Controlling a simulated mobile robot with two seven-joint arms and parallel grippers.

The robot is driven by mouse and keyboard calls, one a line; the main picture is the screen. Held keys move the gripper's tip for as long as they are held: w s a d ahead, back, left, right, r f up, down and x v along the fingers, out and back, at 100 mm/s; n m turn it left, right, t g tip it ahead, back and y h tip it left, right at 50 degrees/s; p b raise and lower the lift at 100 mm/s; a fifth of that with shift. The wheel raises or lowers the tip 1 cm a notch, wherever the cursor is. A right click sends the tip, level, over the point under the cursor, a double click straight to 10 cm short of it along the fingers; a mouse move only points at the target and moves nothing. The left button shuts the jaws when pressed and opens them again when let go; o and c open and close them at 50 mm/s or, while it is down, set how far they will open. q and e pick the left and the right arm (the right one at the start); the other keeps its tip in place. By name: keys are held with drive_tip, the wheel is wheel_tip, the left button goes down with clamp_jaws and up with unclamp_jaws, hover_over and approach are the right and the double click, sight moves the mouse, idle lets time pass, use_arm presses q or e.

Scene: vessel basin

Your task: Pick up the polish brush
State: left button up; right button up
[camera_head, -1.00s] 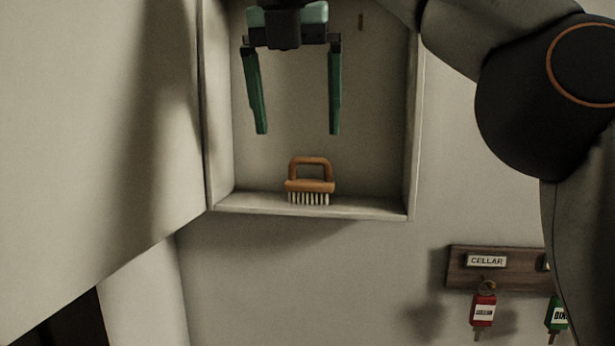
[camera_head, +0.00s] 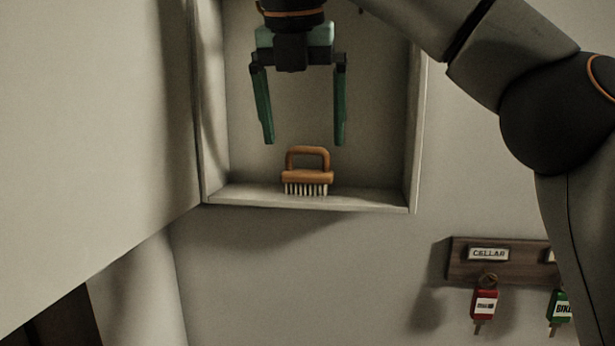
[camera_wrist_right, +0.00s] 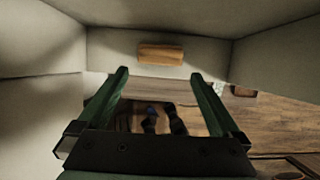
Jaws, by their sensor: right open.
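The polish brush (camera_head: 307,177) has a brown wooden body, a loop handle on top and pale bristles below. It stands upright, bristles down, on the floor of a shallow wall cabinet (camera_head: 380,202). My right gripper (camera_head: 303,143) is open and empty, pointing down, with its fingertips just above the brush handle and to either side of it. In the right wrist view the brush (camera_wrist_right: 161,54) shows as a brown block beyond the open fingertips (camera_wrist_right: 160,75). My left gripper is not in view.
A large pale panel (camera_head: 90,120), seemingly the open cabinet door, fills the left side. The cabinet's side walls stand close around the gripper. A key rack (camera_head: 465,262) with a red-tagged key (camera_head: 485,304) and a green-tagged key (camera_head: 560,306) hangs at the lower right.

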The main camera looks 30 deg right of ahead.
sight(306, 172)
drive_tip(key=shift+x, duration=3.8)
drive_tip(key=c, duration=1)
drive_tip(key=shift+r, duration=0.15)
drive_tip(key=shift+r, duration=0.55)
drive_tip(key=s+a+r, duration=0.2)
drive_tip(key=s+r, duration=0.1)
drive_tip(key=s, duration=0.1)
drive_tip(key=s+a+r, duration=0.2)
drive_tip(key=s+r, duration=0.2)
drive_tip(key=s+a+r, duration=0.2)
drive_tip(key=s+r, duration=0.2)
drive_tip(key=shift+s+a+r, duration=0.15)
drive_tip(key=shift+a+r, duration=0.05)
drive_tip(key=shift+a, duration=0.05)
